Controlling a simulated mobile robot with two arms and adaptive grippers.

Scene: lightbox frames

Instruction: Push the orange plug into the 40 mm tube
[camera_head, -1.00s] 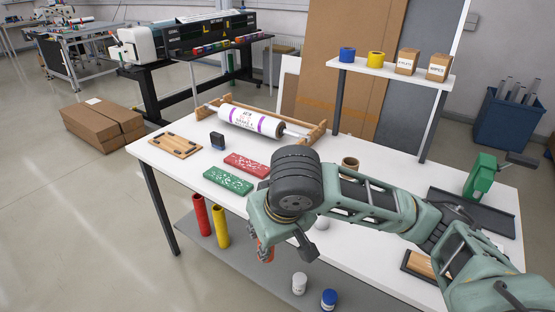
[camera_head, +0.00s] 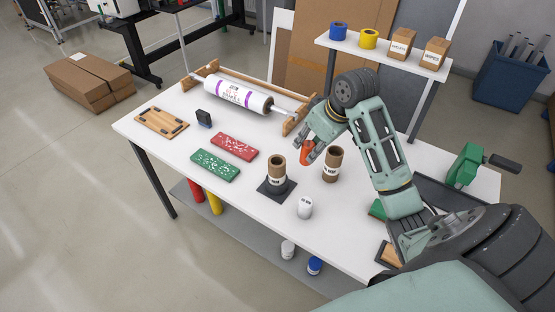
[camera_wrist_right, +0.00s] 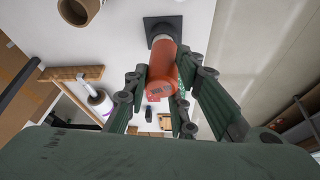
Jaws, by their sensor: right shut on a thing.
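My right gripper (camera_head: 312,143) is shut on the orange plug (camera_head: 306,152), held above the white table. The plug also shows between the fingers in the right wrist view (camera_wrist_right: 162,68). One brown cardboard tube (camera_head: 277,172) stands upright in a dark square base (camera_head: 274,193), to the left of and below the plug in the head view. Another brown tube (camera_head: 332,166) stands on the table to the right. I cannot read the tubes' labels, so I cannot tell which is 40 mm. In the wrist view the plug partly hides the dark base (camera_wrist_right: 176,22). My left gripper is out of view.
A white jar (camera_head: 305,207) stands just in front of the tubes. Red (camera_head: 234,146) and green (camera_head: 215,165) patterned plates lie to the left. A roll on a wooden stand (camera_head: 238,95) is at the back. A green tool (camera_head: 465,163) stands at the right.

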